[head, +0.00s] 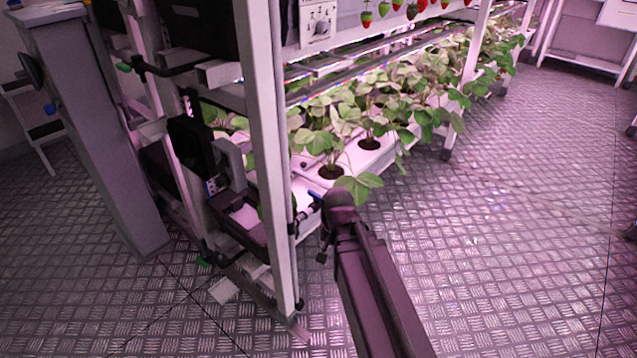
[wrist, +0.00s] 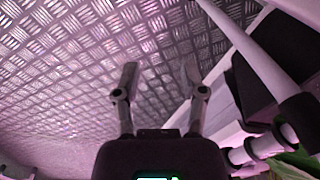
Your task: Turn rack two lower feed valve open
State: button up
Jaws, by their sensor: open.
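My gripper (wrist: 159,66) is open in the wrist view, its two fingers apart with only patterned floor behind them. In the head view my arm reaches to the front corner post of the rack (head: 268,150), at the height of the lower plant tray; my fingers cannot be made out clearly there. A small blue piece (head: 315,195), possibly a valve handle, shows beside the end of my arm. I cannot tell whether it is the lower feed valve or how it is turned. Pale pipe fittings (wrist: 262,146) lie right of my gripper in the wrist view, apart from the fingers.
Leafy plants (head: 365,120) fill the lower tray along the rack. A green-ended handle (head: 124,67) is higher at the left, and a grey cabinet (head: 95,130) stands left of the rack. The metal floor (head: 510,230) at the right is clear.

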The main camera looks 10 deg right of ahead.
jog(key=w+d+r+m+t+y+p, duration=0.1)
jog(key=w+r+m+p, duration=0.4)
jog(key=r+m+p, duration=0.6)
notch_tip(320, 180, up, 12)
jog(key=m+t+y+p, duration=0.1)
jog(key=m+t+p, duration=0.1)
jog(key=m+p, duration=0.85)
send_over(317, 195)
jog(key=s+d+b, duration=0.2)
jog(key=s+d, duration=0.1)
jog(key=s, duration=0.1)
jog(key=m, duration=0.2)
jog(key=shift+s+d+f+n, duration=0.15)
jog(key=shift+n, duration=0.1)
jog(key=shift+f, duration=0.1)
jog(key=b+x, duration=1.2)
jog(key=x, duration=0.1)
jog(key=shift+f, duration=0.3)
grip_shut()
